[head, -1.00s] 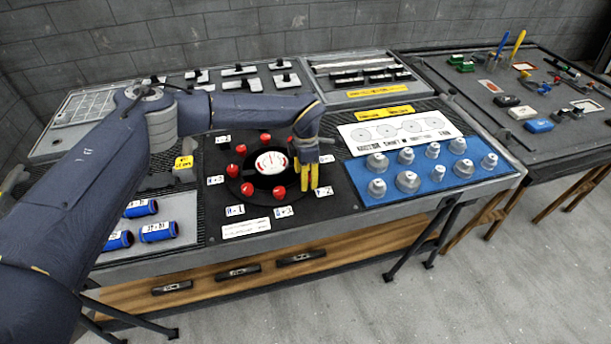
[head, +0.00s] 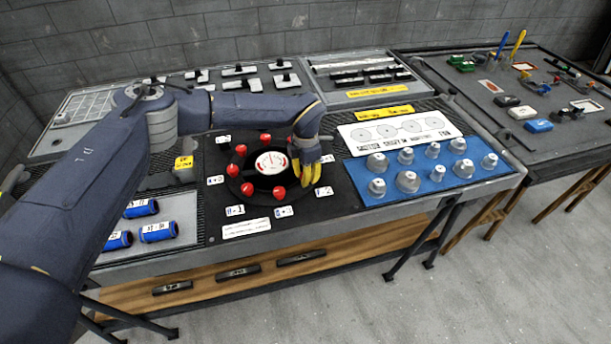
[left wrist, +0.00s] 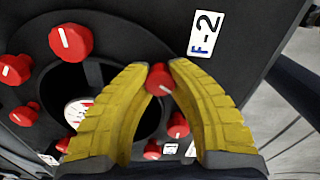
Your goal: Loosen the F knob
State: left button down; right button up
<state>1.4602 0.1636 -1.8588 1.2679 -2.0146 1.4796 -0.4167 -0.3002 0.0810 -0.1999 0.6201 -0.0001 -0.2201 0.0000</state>
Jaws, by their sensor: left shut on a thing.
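Red knobs ring a round black fixture (head: 233,186) with a white gauge (head: 271,162) at its middle. My left gripper (head: 318,183) comes down on the right side of this ring in the head view. In the left wrist view its yellow fingertips (left wrist: 160,72) are shut on a red knob (left wrist: 160,82), whose lower part shows between them. A white label reading F-2 (left wrist: 205,34) lies beside that knob. Another red knob (left wrist: 71,42) with a white line stands apart to the left. In the head view the held knob is hidden by the fingers. My right gripper is not in view.
A blue mat (head: 340,176) with several grey knob-like parts lies to the right of the ring. Blue cylinders (head: 141,208) lie on a grey tray to the left. White label cards surround the ring. The bench's front edge (head: 380,213) is close in front.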

pick_arm(q)
jog(key=n, duration=0.4)
jog(key=shift+n, duration=0.3)
jog(key=n, duration=0.3)
jog(key=shift+n, duration=0.4)
jog(key=n, duration=0.3)
jog(key=shift+n, duration=2.1)
jog(key=c, duration=1)
grip_release()
jog(key=shift+c, duration=0.2)
